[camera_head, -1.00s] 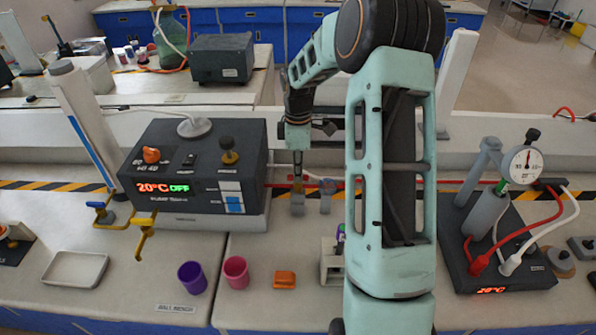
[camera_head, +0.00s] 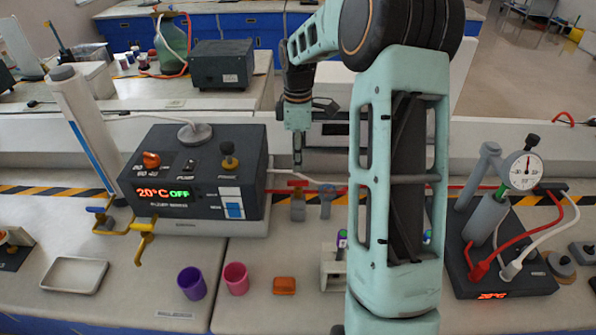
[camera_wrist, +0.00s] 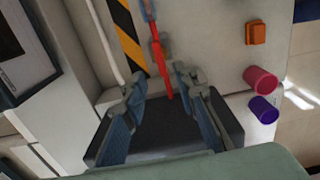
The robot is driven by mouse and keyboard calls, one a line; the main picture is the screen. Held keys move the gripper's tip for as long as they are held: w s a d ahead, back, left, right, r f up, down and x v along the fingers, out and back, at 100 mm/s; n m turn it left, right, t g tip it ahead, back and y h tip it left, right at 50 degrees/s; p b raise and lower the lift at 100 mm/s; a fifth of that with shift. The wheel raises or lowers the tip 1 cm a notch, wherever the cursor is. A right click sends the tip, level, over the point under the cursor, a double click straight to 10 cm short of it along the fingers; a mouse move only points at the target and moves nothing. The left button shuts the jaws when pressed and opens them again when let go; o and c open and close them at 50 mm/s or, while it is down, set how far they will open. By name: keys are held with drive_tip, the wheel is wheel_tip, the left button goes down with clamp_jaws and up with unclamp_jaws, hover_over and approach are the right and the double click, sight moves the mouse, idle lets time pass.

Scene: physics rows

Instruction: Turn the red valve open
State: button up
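In the wrist view the red handle (camera_wrist: 163,70) is a long thin bar, lying roughly in line with the red pipe. My gripper (camera_head: 298,165) is above the valve, pointing down. In the wrist view my gripper (camera_wrist: 160,78) is open, one finger each side of the handle as seen from above. I see no finger touching it; the exact height gap is hard to judge.
The dark heater box (camera_head: 195,165) is on the left. A purple cup (camera_head: 191,283), pink cup (camera_head: 236,278) and orange block (camera_head: 284,286) stand in front. A gauge stand (camera_head: 500,250) is at right.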

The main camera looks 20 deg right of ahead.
wheel_tip(320, 180, up, 5)
drive_tip(key=shift+f, duration=0.1)
idle(0.5)
